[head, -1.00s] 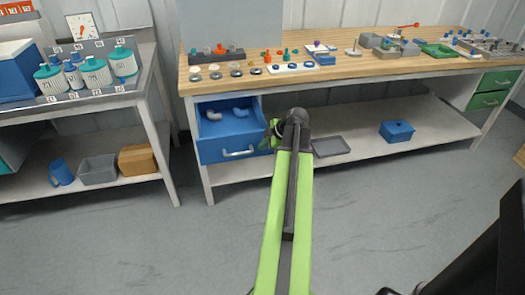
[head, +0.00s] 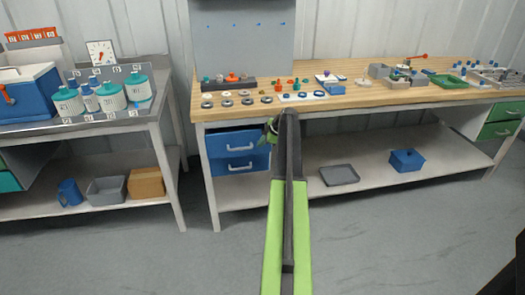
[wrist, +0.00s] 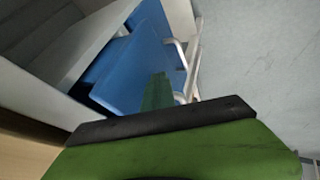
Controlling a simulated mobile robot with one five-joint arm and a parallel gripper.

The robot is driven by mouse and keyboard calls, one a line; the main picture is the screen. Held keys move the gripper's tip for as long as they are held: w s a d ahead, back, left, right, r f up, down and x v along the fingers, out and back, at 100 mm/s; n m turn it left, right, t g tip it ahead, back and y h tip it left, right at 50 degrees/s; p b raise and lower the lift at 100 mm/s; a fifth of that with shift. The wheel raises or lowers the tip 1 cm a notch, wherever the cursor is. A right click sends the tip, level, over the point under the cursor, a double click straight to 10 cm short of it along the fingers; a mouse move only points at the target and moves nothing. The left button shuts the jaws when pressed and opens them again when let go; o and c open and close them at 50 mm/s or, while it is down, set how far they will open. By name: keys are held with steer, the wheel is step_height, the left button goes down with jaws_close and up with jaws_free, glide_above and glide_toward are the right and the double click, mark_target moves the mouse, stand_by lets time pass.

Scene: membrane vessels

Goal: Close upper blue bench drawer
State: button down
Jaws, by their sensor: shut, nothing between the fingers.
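The upper blue bench drawer (head: 228,136) sits under the left end of the wooden bench. Its front now stands just above the lower blue drawer (head: 228,168), and its inside does not show. Whether it is fully flush I cannot tell. Both drawers have pale bar handles. My gripper (head: 271,130) is beside the right edge of the upper drawer and is shut and empty. In the wrist view a green fingertip (wrist: 158,92) overlaps the blue drawer fronts (wrist: 140,60); contact is unclear.
The wooden bench top (head: 350,95) above holds several small parts. A grey tray (head: 339,175) and a blue box (head: 407,160) are on the shelf to the right. A metal side table (head: 150,110) with bottles stands at left. The floor in front is clear.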

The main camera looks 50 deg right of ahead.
steer(key=shift+w+d, duration=0.45)
steer(key=shift+w, duration=0.1)
